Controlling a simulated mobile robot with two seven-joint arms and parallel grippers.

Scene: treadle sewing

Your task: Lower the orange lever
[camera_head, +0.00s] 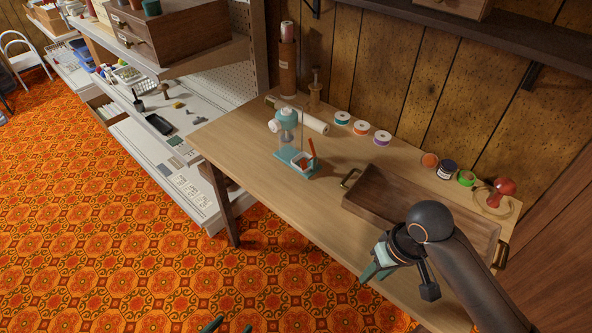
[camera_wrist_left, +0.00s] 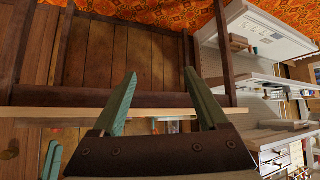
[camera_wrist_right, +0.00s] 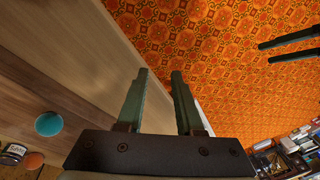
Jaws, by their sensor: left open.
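The orange lever (camera_head: 312,148) stands tilted on the right side of a small teal device (camera_head: 295,159) on the wooden table. The device has a clear part and a teal and white top. My left gripper (camera_head: 228,327) shows only as fingertips at the bottom edge of the head view, well apart from the lever. Its fingers are spread and empty in the left wrist view (camera_wrist_left: 165,90). My right gripper (camera_head: 377,268) is in front of the table's near edge, right of the device. Its fingers are apart with nothing between them in the right wrist view (camera_wrist_right: 160,75).
A wooden tray (camera_head: 400,215) with brass handles lies on the table's right part. White shelves (camera_head: 170,165) are at left. The table's front left is clear.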

